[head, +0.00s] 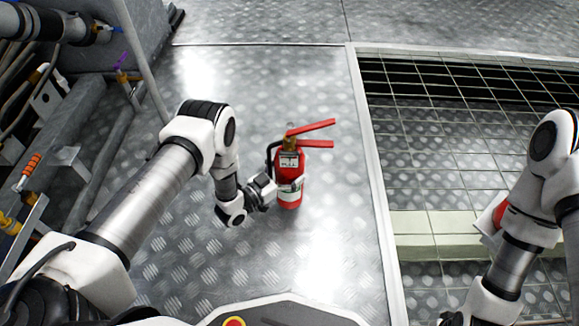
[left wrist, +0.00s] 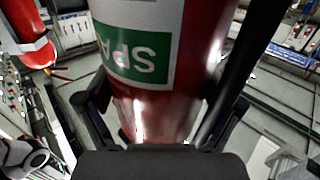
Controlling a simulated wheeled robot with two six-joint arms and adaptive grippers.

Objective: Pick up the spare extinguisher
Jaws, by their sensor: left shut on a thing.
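The spare extinguisher (head: 290,164) is a red upright cylinder with a white and green label, a black hose and two red levers at its top. It is in the middle of the head view, over the patterned metal floor; I cannot tell whether its base touches the floor. My left gripper (head: 289,187) is shut around its body at label height, from the left. In the left wrist view the red body (left wrist: 160,105) fills the space between the two black fingers, with upside-down letters "SPA" on the green label. My right arm is at the right; its gripper is out of view.
A grating (head: 440,165) with a pale frame lies to the right of the extinguisher. Pipes, valves and a grey rail (head: 138,60) line the left side. Another red object (head: 497,213) shows partly behind my right arm. The floor (head: 270,90) beyond the extinguisher is clear.

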